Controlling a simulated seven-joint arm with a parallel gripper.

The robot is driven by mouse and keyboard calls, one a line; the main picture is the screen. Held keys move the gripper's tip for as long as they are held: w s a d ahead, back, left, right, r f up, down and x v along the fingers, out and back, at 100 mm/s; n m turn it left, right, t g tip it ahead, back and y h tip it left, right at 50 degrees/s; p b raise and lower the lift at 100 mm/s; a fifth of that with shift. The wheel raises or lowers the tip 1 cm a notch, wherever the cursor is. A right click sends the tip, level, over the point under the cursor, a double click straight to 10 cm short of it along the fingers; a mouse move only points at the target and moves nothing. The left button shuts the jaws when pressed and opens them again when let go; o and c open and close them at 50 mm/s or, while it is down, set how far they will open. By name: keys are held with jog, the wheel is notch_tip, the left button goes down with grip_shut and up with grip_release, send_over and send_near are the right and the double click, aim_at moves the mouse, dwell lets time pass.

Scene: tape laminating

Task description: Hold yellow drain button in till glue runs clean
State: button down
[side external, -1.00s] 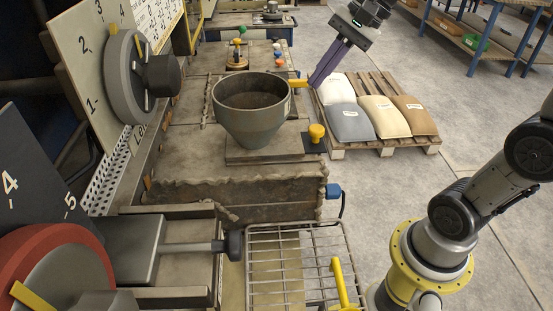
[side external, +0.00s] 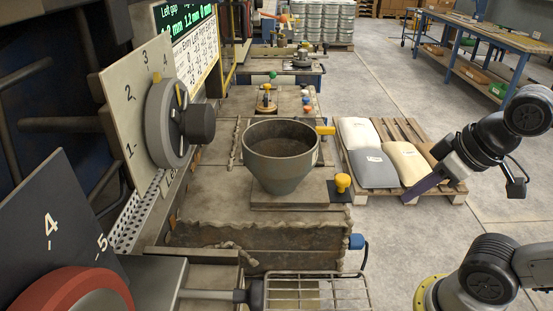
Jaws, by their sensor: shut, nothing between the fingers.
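A yellow mushroom-shaped button (side external: 342,181) stands on a dark plate at the right of the hopper's base. The grey funnel-shaped hopper (side external: 281,165) sits on a square slab, with brown inner walls; any glue in it is hard to make out. A second yellow piece, a short handle (side external: 325,130), sticks out from the hopper's right rim. My gripper (side external: 409,196) has long purple fingers, closed together and empty. It is in front of the bags on the pallet, well to the right of the yellow button and apart from it.
A wooden pallet (side external: 460,198) with several bags (side external: 374,168) stands right of the machine. A wire rack (side external: 318,292) is at the front, with a blue connector (side external: 356,241) behind it. Dials (side external: 168,122) line the left. Floor between pallet and benches is clear.

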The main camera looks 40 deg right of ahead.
dwell(0.4)
jog(key=w+r+m+y, duration=0.1)
jog(key=w+r+m, duration=0.7)
jog(key=m, duration=0.3)
jog(key=w+d+m+g, duration=0.1)
jog(key=w+d+m, duration=0.4)
jog(key=w+m, duration=0.4)
jog(key=w+d+f+m+y, duration=0.2)
jog(key=w+d+f+m, duration=0.2)
jog(key=w+d, duration=0.55)
jog(key=s+d+f+m+g, duration=0.1)
jog(key=d+f+m, duration=0.2)
jog(key=d+f, duration=0.5)
jog(key=d, duration=0.3)
jog(key=shift+s+d, duration=0.2)
jog(key=shift+d, duration=0.05)
